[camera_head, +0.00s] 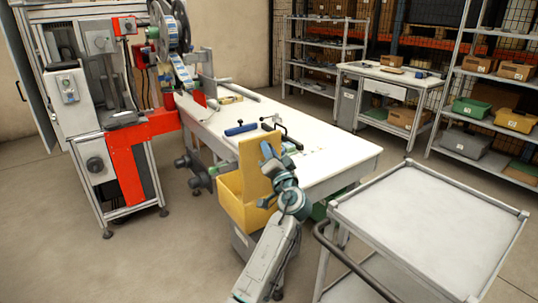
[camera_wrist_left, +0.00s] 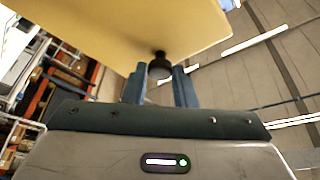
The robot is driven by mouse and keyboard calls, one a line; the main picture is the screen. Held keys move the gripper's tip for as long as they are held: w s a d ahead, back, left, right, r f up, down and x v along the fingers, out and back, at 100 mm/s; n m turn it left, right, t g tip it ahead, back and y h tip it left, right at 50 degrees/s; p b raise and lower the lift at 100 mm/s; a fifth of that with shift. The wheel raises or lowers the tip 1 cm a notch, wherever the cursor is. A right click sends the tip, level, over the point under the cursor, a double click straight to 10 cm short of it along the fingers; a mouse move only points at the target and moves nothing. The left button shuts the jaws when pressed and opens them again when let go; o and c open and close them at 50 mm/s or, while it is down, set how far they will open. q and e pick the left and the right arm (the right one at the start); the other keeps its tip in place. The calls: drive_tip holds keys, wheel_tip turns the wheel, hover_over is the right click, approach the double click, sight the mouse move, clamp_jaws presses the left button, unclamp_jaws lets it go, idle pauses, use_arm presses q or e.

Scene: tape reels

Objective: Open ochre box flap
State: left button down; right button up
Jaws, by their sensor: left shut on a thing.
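The ochre box (camera_head: 237,207) stands in front of the white workbench, with its flap (camera_head: 256,163) raised to roughly upright. In the left wrist view the flap (camera_wrist_left: 130,25) fills the upper part as a plain ochre panel with a dark round knob (camera_wrist_left: 160,64) on it. My left gripper (camera_head: 268,151) is at the right side of the flap. In the left wrist view its two blue fingers (camera_wrist_left: 160,85) are shut on the knob. Part of the box is hidden behind my left arm. My right gripper is not in view.
The white workbench (camera_head: 325,165) lies behind the box, with a blue roller (camera_head: 240,129) and tools on it. A grey cart (camera_head: 425,225) stands close on the right. A red and grey machine (camera_head: 125,130) is at the left. Shelves stand at the back.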

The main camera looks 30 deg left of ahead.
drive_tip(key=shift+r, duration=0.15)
use_arm(q)
drive_tip(key=c, duration=1.2)
unclamp_jaws()
drive_tip(key=shift+o, duration=0.2)
drive_tip(key=b+v, duration=0.2)
drive_tip(key=v, duration=0.9)
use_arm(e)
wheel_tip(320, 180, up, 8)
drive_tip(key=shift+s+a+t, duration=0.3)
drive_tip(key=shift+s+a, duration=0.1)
use_arm(q)
drive_tip(key=shift+w, duration=0.1)
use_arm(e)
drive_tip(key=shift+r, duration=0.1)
